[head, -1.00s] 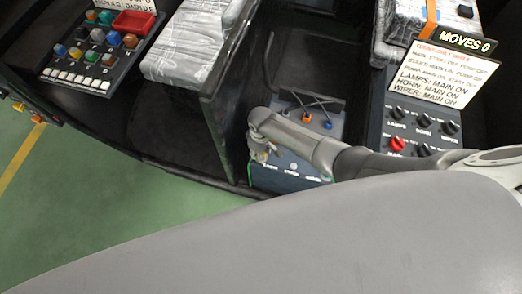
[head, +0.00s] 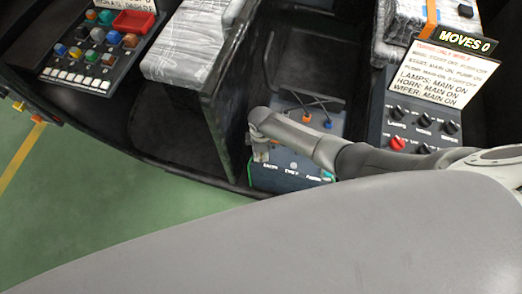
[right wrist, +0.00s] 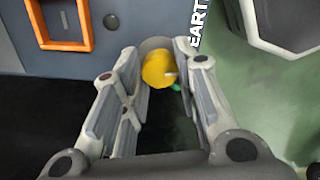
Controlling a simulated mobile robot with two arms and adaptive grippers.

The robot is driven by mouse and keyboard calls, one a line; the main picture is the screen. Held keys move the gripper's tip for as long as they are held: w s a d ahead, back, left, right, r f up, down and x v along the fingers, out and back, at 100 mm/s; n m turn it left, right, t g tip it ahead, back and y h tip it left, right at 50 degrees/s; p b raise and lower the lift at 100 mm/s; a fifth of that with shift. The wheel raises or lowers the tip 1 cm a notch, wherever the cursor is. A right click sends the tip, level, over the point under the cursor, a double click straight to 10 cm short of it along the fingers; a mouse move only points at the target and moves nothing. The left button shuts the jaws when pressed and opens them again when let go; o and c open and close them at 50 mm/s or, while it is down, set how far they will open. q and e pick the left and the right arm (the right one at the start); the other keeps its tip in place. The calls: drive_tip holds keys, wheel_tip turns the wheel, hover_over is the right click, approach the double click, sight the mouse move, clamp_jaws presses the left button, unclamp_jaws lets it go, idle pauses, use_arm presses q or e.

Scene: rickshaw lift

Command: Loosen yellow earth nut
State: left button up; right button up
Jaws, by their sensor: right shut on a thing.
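The yellow earth nut (right wrist: 157,71) shows in the right wrist view as a round yellow knob between my fingertips. A white EARTH label (right wrist: 200,22) stands close beside it, partly cut off. My right gripper (right wrist: 160,72) is shut on the nut, with a finger on each side. In the head view my right gripper (head: 261,153) points down at the front left of the grey box (head: 291,178). It hides the nut there. My left gripper is not in view.
An orange frame (right wrist: 87,45) sits on the panel in the right wrist view. In the head view a knob panel (head: 422,130) with a sign is at the right, and a wrapped seat (head: 185,45) is at the left. Open green floor (head: 110,190) lies in front.

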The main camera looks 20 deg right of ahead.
drive_tip(key=shift+s, duration=0.1)
drive_tip(key=o, duration=1.1)
drive_tip(key=shift+c, duration=0.2)
drive_tip(key=shift+r, duration=0.15)
wheel_tip(320, 180, up, 12)
idle(0.4)
